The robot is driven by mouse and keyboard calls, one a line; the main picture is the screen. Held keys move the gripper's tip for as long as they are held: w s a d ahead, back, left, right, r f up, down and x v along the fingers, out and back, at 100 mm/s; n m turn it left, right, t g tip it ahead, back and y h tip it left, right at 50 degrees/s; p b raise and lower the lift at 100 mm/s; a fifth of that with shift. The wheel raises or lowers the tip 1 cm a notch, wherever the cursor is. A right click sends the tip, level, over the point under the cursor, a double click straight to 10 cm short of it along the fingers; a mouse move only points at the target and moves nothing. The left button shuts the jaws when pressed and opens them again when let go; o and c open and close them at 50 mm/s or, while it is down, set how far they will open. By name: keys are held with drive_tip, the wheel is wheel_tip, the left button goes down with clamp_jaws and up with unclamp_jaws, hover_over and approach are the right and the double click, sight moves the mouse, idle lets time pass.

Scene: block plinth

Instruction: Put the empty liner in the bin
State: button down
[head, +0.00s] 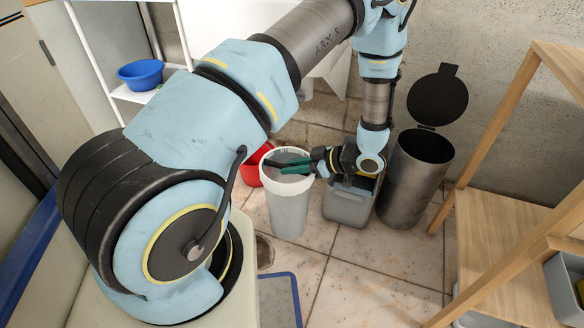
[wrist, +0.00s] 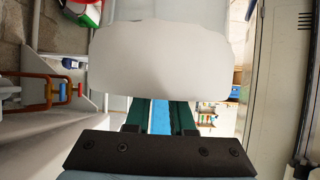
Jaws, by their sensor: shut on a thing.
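The liner (head: 287,208) is a pale grey-white tapered bucket with an open top, upright left of the grey box; I cannot tell whether its base touches the floor. My gripper (head: 290,166) has green fingers shut on its rim, reaching in from the right. In the wrist view the pale liner (wrist: 160,62) fills the upper middle, just beyond the fingers (wrist: 161,116). The part between the fingertips is hard to make out. The bin (head: 405,192) is a dark metal cylinder at right, open at the top, with its round black lid (head: 438,97) raised behind it.
A grey box (head: 346,208) with something yellow inside stands between the liner and the bin. A red bowl (head: 252,174) is behind the liner. A wooden shelf (head: 500,245) stands at right, and a blue bowl (head: 141,74) sits on a white rack.

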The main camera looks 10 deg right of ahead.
wheel_tip(320, 180, up, 27)
drive_tip(key=p, duration=2.3)
drive_tip(key=shift+f, duration=0.15)
